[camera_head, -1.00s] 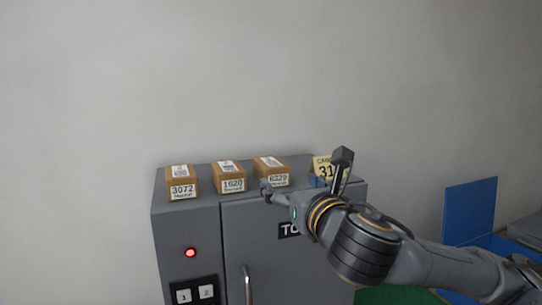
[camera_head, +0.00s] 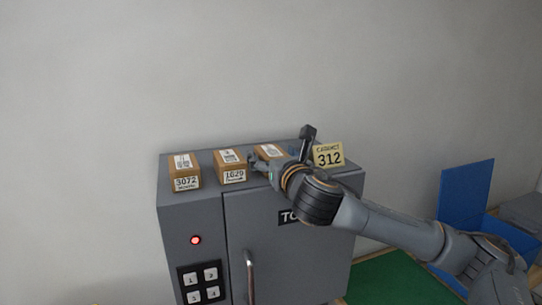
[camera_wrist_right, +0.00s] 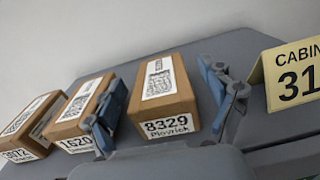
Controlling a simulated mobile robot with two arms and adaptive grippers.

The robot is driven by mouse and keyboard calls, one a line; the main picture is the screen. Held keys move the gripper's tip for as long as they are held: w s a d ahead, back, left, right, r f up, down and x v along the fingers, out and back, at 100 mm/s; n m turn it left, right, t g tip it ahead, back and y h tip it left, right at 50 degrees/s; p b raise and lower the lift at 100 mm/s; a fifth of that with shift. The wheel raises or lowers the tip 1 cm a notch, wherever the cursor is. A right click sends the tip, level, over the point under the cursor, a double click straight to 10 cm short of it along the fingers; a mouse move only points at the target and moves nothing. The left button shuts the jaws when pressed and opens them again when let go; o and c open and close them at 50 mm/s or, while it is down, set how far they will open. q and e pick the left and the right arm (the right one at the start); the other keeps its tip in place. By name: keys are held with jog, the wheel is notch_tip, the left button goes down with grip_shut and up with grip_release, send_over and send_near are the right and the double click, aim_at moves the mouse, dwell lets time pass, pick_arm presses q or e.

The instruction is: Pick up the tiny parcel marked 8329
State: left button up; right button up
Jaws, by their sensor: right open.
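The tiny parcel marked 8329 (camera_wrist_right: 165,90) is a brown box with a white label. It sits on top of the grey cabinet (camera_head: 190,225). My right gripper (camera_wrist_right: 165,108) is open, with one finger on each side of this parcel in the wrist view; I cannot tell whether they touch it. In the head view the parcel (camera_head: 268,151) is partly hidden behind my right gripper (camera_head: 282,150). My left gripper is not in view.
The parcel marked 3072 (camera_head: 184,170) stands at the left on the cabinet top. A yellow sign reading 312 (camera_head: 328,154) stands close on the right. The cabinet front has a red light (camera_head: 196,240), a keypad and a handle (camera_head: 250,275). A blue bin (camera_head: 466,210) is at the right.

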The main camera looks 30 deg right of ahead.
jog(key=shift+s, duration=0.15)
jog(key=c, duration=1.4)
jog(key=shift+r, duration=0.15)
